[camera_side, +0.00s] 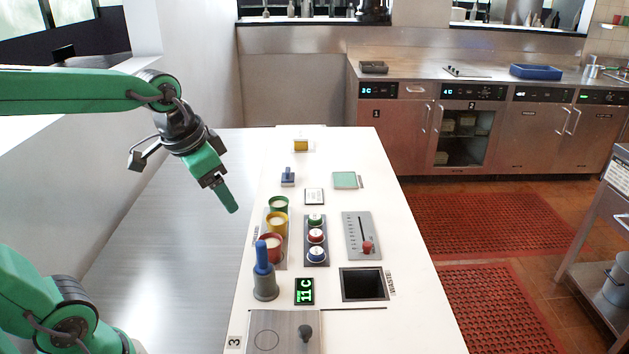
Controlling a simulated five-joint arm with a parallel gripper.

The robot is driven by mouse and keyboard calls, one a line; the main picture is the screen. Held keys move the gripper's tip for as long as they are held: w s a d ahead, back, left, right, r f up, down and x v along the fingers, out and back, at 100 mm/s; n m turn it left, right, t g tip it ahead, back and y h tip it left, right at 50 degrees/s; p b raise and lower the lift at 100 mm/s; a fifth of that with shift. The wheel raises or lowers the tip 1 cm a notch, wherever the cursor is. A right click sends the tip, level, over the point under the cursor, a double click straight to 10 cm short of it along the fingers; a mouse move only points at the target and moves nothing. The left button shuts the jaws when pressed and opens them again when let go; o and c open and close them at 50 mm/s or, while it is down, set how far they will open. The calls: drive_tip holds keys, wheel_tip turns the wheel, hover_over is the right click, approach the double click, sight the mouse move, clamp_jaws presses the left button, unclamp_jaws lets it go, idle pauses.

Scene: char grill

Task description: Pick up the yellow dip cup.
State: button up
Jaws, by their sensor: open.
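The yellow dip cup (277,224) stands upright in a row on the white counter, between a green cup (278,204) behind it and a red cup (271,247) in front. All three show pale contents. My gripper (231,203) is green at its tip and hangs up and to the left of the cups, apart from them. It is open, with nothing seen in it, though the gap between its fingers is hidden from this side.
A blue-topped grey bottle (264,272) stands in front of the red cup. Right of the cups are a button panel (316,238), a slider panel (361,236) and a square waste opening (364,283). A small blue-grey handled block (288,177) sits behind the cups.

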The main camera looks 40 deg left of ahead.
drive_tip(key=w+a+f+m+g, duration=0.2)
drive_tip(key=w+a+f+m, duration=0.15)
drive_tip(key=w, duration=0.75)
drive_tip(key=m+g, duration=0.2)
drive_tip(key=m, duration=0.1)
approach(276, 214)
drive_tip(key=s+d, duration=0.2)
drive_tip(key=shift+w+a+f, duration=0.1)
drive_tip(key=shift+w+f, duration=0.05)
drive_tip(key=shift+f, duration=1.25)
drive_tip(key=shift+w+f, duration=0.15)
drive_tip(key=shift+f, duration=1.3)
drive_tip(key=shift+w+a+f, duration=0.1)
drive_tip(key=shift+w+f, duration=0.05)
drive_tip(key=shift+f, duration=1.25)
drive_tip(key=c, duration=1.1)
drive_tip(key=shift+r, duration=0.2)
